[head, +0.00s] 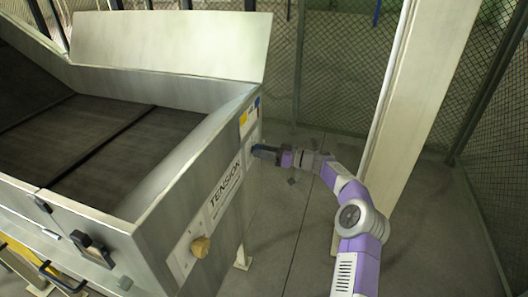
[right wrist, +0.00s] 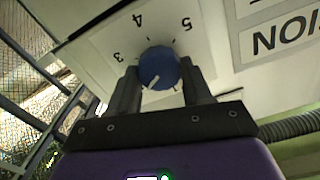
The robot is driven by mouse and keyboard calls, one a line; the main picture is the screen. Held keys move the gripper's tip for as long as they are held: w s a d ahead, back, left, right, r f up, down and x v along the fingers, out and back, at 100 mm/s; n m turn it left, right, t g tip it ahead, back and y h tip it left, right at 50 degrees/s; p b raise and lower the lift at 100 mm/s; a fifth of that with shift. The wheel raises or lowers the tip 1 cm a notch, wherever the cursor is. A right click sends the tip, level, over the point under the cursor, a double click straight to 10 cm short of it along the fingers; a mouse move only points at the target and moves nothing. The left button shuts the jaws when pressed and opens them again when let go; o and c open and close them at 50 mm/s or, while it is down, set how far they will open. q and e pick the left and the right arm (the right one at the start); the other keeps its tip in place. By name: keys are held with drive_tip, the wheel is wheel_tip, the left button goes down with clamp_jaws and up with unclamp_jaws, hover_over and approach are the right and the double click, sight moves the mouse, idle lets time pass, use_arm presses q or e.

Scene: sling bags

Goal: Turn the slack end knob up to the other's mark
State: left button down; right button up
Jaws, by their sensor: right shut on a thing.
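The blue knob (right wrist: 158,67) is on a white dial plate (right wrist: 190,45) with 3, 4 and 5 readable. Its white line points to the lower left in the right wrist view, away from those numbers. My right gripper (right wrist: 160,84) is shut on the blue knob, one finger on each side. In the head view my right gripper (head: 262,151) reaches the far end of the machine's side panel. A brass-yellow knob (head: 200,247) is on the near end of the same panel; its mark is too small to read. My left gripper is out of view.
The panel carries a TENSION label (head: 224,185) between the two knobs. The machine holds a dark belt bed (head: 75,130). A pale post (head: 415,110) stands behind my right arm, and mesh fencing (head: 340,70) closes the back. The floor (head: 285,245) beside the panel is clear.

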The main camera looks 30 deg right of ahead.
drive_tip(key=shift+m, duration=0.3)
drive_tip(key=shift+f+m+p, duration=0.15)
drive_tip(key=shift+m+p, duration=1.85)
drive_tip(key=shift+m, duration=3.75)
drive_tip(key=shift+f+m+p, duration=0.1)
drive_tip(key=shift+m+p, duration=1.85)
drive_tip(key=shift+m, duration=3.8)
drive_tip(key=o, duration=1)
drive_tip(key=shift+o, duration=0.2)
